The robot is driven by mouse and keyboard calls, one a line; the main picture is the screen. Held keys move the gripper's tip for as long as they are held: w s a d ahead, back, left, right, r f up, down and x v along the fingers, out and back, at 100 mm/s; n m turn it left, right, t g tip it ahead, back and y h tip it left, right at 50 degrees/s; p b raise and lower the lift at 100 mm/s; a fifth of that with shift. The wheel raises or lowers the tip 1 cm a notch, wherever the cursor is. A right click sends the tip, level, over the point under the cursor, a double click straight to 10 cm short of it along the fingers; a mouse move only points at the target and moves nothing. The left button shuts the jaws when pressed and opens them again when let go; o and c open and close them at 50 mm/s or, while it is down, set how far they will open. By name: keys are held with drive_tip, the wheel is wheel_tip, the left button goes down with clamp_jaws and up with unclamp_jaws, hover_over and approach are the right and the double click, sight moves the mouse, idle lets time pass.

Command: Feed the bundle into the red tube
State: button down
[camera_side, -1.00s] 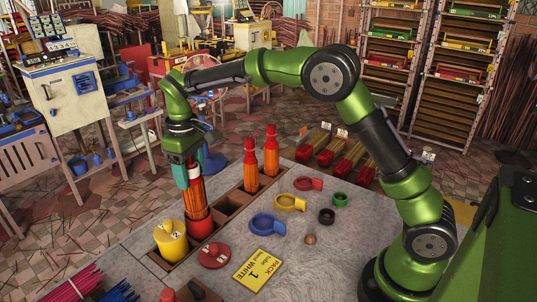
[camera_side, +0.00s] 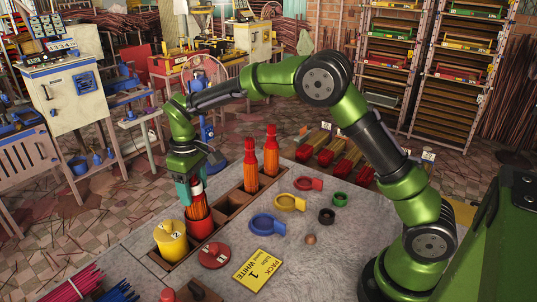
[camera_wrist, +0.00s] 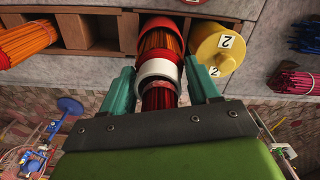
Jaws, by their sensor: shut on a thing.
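The bundle (camera_side: 198,210) of orange sticks stands upright with its lower end inside the mouth of the red tube (camera_side: 200,229). It has a red band, a white ring and a dark red top, clear in the wrist view (camera_wrist: 160,42). My gripper (camera_side: 191,190) is shut on the bundle near its top, with teal fingers on both sides in the wrist view (camera_wrist: 162,88). A short length of orange shows above the red tube's rim (camera_wrist: 162,22). The bundle's lower end is hidden in the tube.
A yellow tube marked 2 (camera_side: 171,241) stands close beside the red tube in the wooden rack (camera_side: 230,207). Two more orange bundles (camera_side: 271,152) stand farther back in the rack. A red lid (camera_side: 214,255), coloured rings (camera_side: 290,202) and a yellow card (camera_side: 264,268) lie to the right.

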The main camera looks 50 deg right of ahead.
sight(196, 203)
drive_tip(key=shift+f, duration=2.7)
drive_tip(key=shift+c, duration=0.9)
unclamp_jaws()
drive_tip(key=shift+r, duration=0.15)
drive_tip(key=shift+r, duration=3.95)
drive_tip(key=shift+s+f+m, duration=0.5)
drive_tip(key=shift+s+f, duration=0.15)
drive_tip(key=s+d+r+m+t, duration=0.2)
drive_tip(key=s+r, duration=0.2)
drive_tip(key=s, duration=0.4)
drive_tip(key=s+d+r+m+t+y, duration=0.1)
drive_tip(key=s+r, duration=0.3)
drive_tip(key=s, duration=0.4)
drive_tip(key=s+d+r+m+t+y, duration=0.1)
drive_tip(key=s+d+r+m+t, duration=0.2)
drive_tip(key=s, duration=0.5)
drive_tip(key=shift+s+r+t, duration=0.3)
drive_tip(key=shift+r+t, duration=0.2)
drive_tip(key=shift+t, duration=0.1)
